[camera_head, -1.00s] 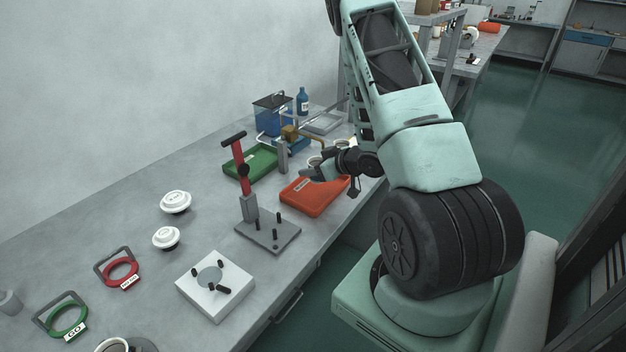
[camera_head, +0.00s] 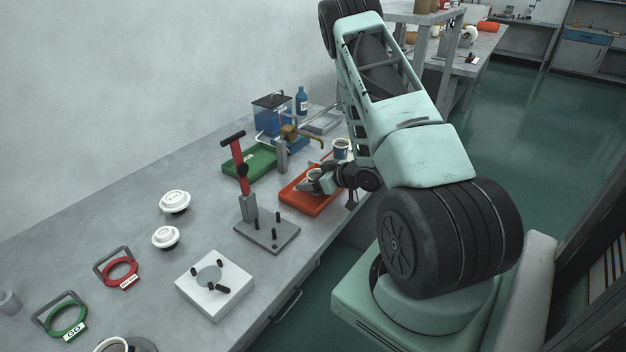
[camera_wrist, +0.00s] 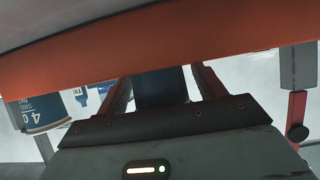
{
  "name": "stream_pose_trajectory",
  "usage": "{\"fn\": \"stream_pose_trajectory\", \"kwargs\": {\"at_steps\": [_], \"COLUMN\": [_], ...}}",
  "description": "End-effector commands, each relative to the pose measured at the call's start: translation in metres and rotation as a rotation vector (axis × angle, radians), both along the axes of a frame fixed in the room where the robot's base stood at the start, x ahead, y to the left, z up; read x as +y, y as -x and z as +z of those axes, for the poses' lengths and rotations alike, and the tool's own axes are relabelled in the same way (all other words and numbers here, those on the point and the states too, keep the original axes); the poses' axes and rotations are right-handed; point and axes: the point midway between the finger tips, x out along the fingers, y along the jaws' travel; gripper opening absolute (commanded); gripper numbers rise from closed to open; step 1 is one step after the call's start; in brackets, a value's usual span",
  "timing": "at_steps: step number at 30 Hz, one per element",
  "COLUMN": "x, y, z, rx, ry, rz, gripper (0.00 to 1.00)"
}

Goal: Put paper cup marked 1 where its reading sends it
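A paper cup (camera_head: 313,174) with a pale rim is at my gripper (camera_head: 316,185), over the orange tray (camera_head: 300,204). In the wrist view, the cup's blue side (camera_wrist: 162,87) sits between the two fingers, which look closed on it. Its number is hidden, and I cannot tell whether its base touches the tray. The tray's orange wall (camera_wrist: 150,48) crosses the wrist view. Another blue-and-white cup (camera_head: 341,149) stands behind the tray. A blue cup marked 4 (camera_wrist: 40,112) shows at the left of the wrist view.
A green tray (camera_head: 250,161) lies left of the orange one. A red-handled press (camera_head: 243,180) stands in front of them. A blue tank (camera_head: 272,116) and a blue bottle (camera_head: 302,101) are at the back. White lids, red and green rings, and a white block (camera_head: 215,284) lie nearer.

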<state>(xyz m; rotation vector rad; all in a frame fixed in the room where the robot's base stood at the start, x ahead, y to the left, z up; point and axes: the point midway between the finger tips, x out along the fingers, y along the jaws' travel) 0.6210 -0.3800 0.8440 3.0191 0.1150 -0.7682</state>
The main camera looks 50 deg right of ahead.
Motion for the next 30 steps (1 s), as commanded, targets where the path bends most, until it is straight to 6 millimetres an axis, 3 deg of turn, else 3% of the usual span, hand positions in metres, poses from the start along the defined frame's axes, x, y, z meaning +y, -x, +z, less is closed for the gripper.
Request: {"fn": "stream_pose_trajectory", "kwargs": {"at_steps": [8, 21, 30], "x": [-0.001, -0.007, -0.008], "y": [0.004, 0.079, 0.104], "z": [0.005, 0.045, 0.06], "rx": [0.001, -0.001, 0.0], "ry": [0.0, 0.0, 0.0], "rz": [-0.002, -0.004, -0.001], "gripper": [0.69, 0.69, 0.69]}}
